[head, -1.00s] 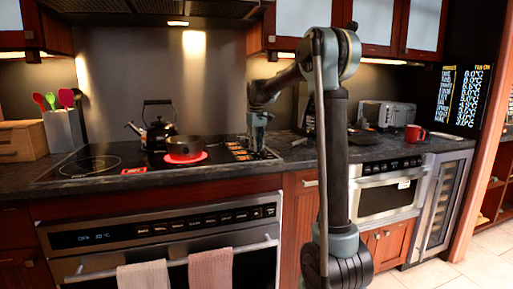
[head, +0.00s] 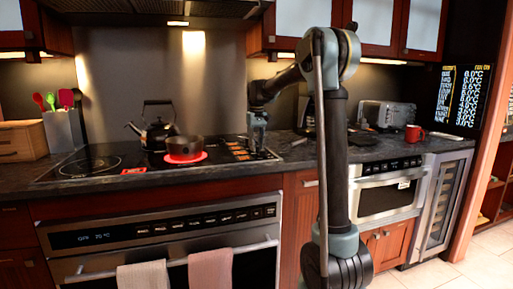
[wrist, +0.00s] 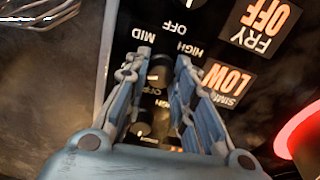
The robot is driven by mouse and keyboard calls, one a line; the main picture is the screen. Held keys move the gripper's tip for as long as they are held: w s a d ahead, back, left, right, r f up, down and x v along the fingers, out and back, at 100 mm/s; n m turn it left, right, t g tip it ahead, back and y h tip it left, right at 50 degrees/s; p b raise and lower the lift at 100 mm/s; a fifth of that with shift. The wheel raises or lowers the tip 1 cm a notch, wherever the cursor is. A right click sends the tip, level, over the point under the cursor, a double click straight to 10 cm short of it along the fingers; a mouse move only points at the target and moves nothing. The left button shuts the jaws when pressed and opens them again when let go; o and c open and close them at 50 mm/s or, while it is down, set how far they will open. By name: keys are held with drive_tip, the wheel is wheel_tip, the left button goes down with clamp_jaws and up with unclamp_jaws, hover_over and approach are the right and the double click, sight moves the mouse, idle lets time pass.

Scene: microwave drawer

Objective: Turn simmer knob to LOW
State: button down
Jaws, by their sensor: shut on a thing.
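My gripper (wrist: 163,60) is shut on a small dark round knob (wrist: 160,72) on the black control panel. One finger is on each side of it. A label reading LOW and SIMM (wrist: 230,82) lies just right of the knob, upside down in the wrist view. HIGH, MID and OFF are printed around the upper part of the panel. The knob's pointer is not clear. A second dark knob (wrist: 146,128) shows between the finger bases. In the head view my gripper (head: 257,148) points down over the cooktop's right end, hiding the knob.
A dark pot (head: 184,143) stands on a glowing red burner (head: 186,159) left of my gripper. A black kettle (head: 160,133) is behind it to the left. A FRY OFF label (wrist: 264,22) is at the panel's upper right. A toaster (head: 385,114) and red mug (head: 413,133) stand farther right.

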drive_tip(key=c, duration=1.3)
unclamp_jaws()
drive_tip(key=shift+w, duration=0.1)
drive_tip(key=shift+c, duration=0.2)
drive_tip(key=shift+r, duration=0.1)
wheel_tip(320, 180, up, 12)
drive_tip(key=s+d+f+m, duration=0.1)
drive_tip(key=s+d+f, duration=0.2)
drive_tip(key=s+d, duration=0.35)
drive_tip(key=s+d+f+t, duration=0.1)
drive_tip(key=s+d+f, duration=0.25)
drive_tip(key=s, duration=0.55)
drive_tip(key=s+d+f+m, duration=0.1)
drive_tip(key=s+d+f, duration=0.3)
drive_tip(key=s, duration=0.3)
drive_tip(key=s+d+f+m, duration=0.1)
drive_tip(key=s+d+f, duration=0.1)
drive_tip(key=s+f, duration=0.8)
drive_tip(key=s+d+f+m+t, duration=0.1)
drive_tip(key=s+d+f, duration=0.2)
drive_tip(key=s+f, duration=0.7)
drive_tip(key=shift+s+d+f, duration=0.15)
drive_tip(key=shift+s+f, duration=0.05)
drive_tip(key=shift+f, duration=0.5)
